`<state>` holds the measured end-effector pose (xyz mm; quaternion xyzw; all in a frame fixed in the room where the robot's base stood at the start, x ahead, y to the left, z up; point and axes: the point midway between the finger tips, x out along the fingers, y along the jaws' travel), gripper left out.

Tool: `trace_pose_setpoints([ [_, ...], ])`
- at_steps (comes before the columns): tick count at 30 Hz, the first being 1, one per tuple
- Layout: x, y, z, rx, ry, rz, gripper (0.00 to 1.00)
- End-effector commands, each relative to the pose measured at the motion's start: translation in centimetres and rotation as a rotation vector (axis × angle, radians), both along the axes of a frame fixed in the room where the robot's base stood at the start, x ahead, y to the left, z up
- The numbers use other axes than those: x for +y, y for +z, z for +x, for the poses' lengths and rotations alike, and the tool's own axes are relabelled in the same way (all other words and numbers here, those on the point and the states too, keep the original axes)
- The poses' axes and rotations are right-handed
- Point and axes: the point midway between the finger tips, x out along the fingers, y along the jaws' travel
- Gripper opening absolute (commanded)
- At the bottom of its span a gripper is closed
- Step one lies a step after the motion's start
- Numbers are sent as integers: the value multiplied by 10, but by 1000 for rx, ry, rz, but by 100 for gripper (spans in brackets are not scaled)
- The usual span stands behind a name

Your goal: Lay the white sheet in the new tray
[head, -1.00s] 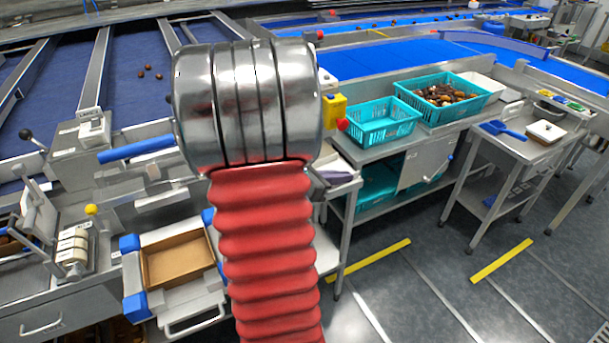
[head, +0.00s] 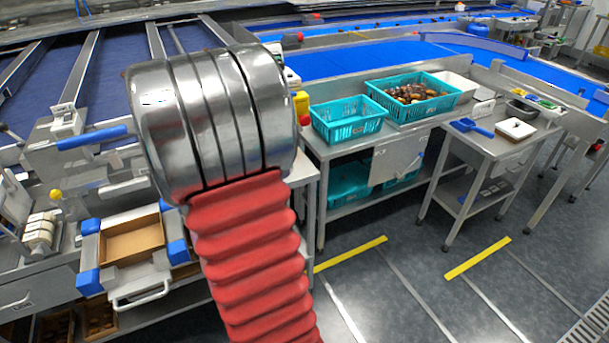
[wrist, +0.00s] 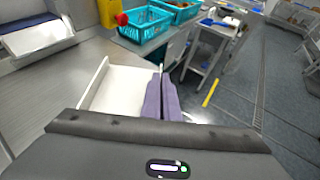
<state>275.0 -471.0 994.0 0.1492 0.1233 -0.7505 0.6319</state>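The brown cardboard tray (head: 132,242) sits empty in a holder with blue corners at the lower left of the head view. In the wrist view, a flat white piece with a raised left edge (wrist: 122,90) lies just left of and behind my fingers; I cannot tell whether it is the white sheet or a holder for sheets. My gripper's purple fingers (wrist: 162,98) are close together, with only a dark line between them. I cannot tell whether a thin sheet is between them. In the head view my own arm hides the gripper.
A teal empty basket (head: 348,120) and a teal basket of dates (head: 413,96) stand on the bench to the right. A side table holds a blue scoop (head: 471,127) and a white-lidded box (head: 516,129). The floor (head: 400,265) in front is clear.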

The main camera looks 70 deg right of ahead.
Motion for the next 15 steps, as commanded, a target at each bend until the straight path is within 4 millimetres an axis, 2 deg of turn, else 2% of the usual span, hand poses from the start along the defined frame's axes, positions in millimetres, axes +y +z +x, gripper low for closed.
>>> trace_pose_setpoints([
  [1,8,0,16,1,43,-1,0],
  [8,55,-1,94,0,274,-2,0],
  [15,122,-4,167,2,521,-3,0],
])
